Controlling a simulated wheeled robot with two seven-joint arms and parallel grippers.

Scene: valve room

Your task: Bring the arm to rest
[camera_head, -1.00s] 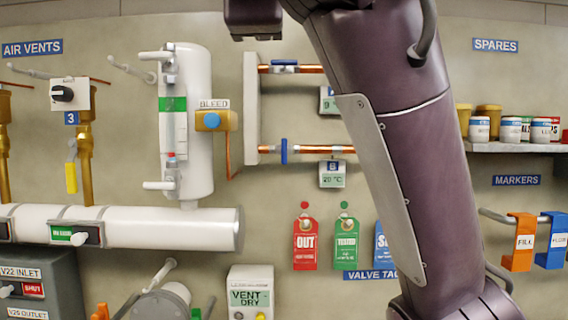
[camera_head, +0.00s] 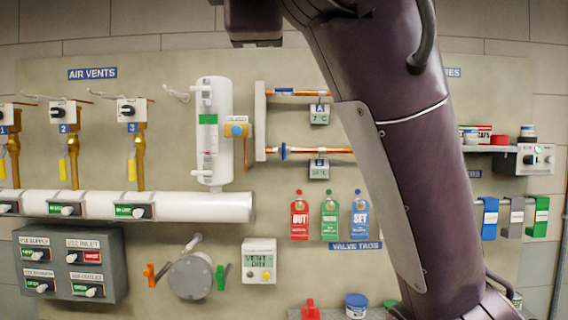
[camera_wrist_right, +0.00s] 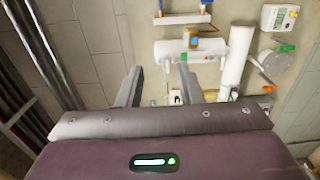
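My right arm (camera_head: 400,150) crosses the right half of the head view, from the top edge to the bottom right corner, raised and bent in front of the wall panel. Its hand is not clearly visible there. In the right wrist view my right gripper (camera_wrist_right: 159,72) has its two grey fingers apart with nothing between them. The panel's white pipe and fittings show beyond the fingertips, turned around in that view, with a gap in between. My left gripper is in neither view.
The panel carries air vent valves (camera_head: 133,112), a white cylinder (camera_head: 213,160), a switch box (camera_head: 72,265), a VENT DRY meter (camera_head: 259,262) and red, green and blue valve tags (camera_head: 330,215). A shelf (camera_head: 500,148) and hanging markers (camera_head: 515,217) are at right, partly behind my arm.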

